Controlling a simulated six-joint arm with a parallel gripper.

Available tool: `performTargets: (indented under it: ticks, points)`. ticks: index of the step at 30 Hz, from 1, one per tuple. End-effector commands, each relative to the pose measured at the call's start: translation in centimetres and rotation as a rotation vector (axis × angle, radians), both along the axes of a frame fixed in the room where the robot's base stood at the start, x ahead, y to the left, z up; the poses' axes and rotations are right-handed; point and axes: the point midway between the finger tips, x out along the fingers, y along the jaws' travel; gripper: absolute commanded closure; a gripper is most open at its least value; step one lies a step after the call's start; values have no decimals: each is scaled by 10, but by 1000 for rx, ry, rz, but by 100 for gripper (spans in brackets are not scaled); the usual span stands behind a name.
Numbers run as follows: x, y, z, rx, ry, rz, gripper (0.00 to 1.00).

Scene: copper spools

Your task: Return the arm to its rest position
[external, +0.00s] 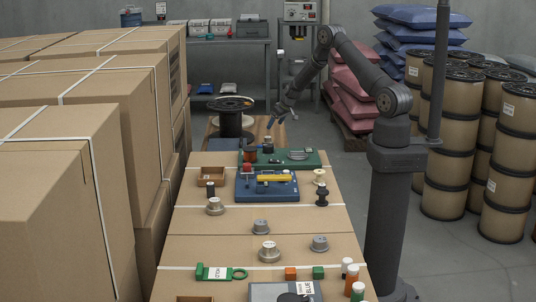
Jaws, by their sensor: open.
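My gripper (271,122) hangs in the upper middle of the external view, above the far end of the long cardboard-topped bench. It is small in the picture, open, and I see nothing held between its fingers. My arm reaches to it from a column at the bench's right side, with the elbow bent high. A blue fixture (254,193) with a yellow bar (274,178) stands just nearer.
Tall carton stacks (60,180) wall the left side. A large black spool (232,115) stands behind the fixtures. Big tan spools (505,150) and stacked sacks (352,90) are on the right. Several metal weights (269,251) and a wooden tray (205,175) sit on the bench.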

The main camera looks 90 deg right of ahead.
Motion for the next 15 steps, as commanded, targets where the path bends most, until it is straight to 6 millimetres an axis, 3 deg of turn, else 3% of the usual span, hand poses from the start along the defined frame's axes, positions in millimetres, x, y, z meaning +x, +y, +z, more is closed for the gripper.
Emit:
performTargets:
  ticks: [6, 15]
  points:
    - [-5, 4, 11, 0, 0, 0, 24]
    - [-6, 5, 12, 1, 1, 0, 24]
